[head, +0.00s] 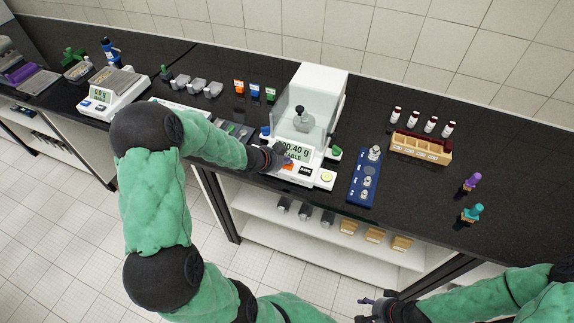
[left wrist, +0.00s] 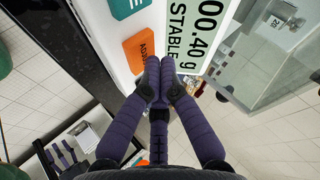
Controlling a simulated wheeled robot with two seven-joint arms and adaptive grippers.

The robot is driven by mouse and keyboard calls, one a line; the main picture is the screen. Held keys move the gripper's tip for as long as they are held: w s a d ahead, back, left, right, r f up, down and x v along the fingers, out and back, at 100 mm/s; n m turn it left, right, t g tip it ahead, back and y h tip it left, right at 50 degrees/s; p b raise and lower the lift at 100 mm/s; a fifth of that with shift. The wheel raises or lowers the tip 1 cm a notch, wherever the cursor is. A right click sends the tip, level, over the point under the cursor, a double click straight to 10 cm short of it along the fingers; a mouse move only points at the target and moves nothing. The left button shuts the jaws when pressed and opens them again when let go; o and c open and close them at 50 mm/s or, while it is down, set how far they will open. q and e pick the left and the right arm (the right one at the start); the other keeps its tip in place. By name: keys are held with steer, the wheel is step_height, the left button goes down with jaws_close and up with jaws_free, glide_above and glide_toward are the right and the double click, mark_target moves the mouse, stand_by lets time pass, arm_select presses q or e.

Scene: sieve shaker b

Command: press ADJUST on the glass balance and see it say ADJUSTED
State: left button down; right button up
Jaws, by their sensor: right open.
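The glass balance (head: 312,100) stands on the dark bench, with a grey knobbed weight (head: 301,121) inside its glass chamber. Its display (head: 297,152) shows "00.40 g STABLE", with the left end covered by my gripper; it also shows in the left wrist view (left wrist: 200,35). The orange button (left wrist: 138,50), with the letters "ADJ" partly visible, lies just left of my fingertips. My left gripper (left wrist: 154,78) has its fingers together and empty, close over the front panel (head: 274,158); I cannot tell whether it touches. My right gripper (head: 372,304) is open, low in front of the bench.
A blue tray of metal weights (head: 364,178) stands right of the balance, with a wooden vial rack (head: 420,147) beyond. A second balance (head: 112,98) is at the left. Purple and teal-topped items (head: 471,182) stand at the right. Dark bench is free around them.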

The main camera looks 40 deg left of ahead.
mark_target(285, 167)
arm_select(q)
steer(key=shift+f+b, duration=0.4)
stand_by(0.7)
steer(key=shift+r, duration=0.1)
steer(key=shift+r+p, duration=0.75)
steer(key=shift+p, duration=0.15)
step_height(285, 167, up, 5)
steer(key=p, duration=0.5)
stand_by(0.4)
steer(key=shift+s, duration=0.1)
stand_by(0.5)
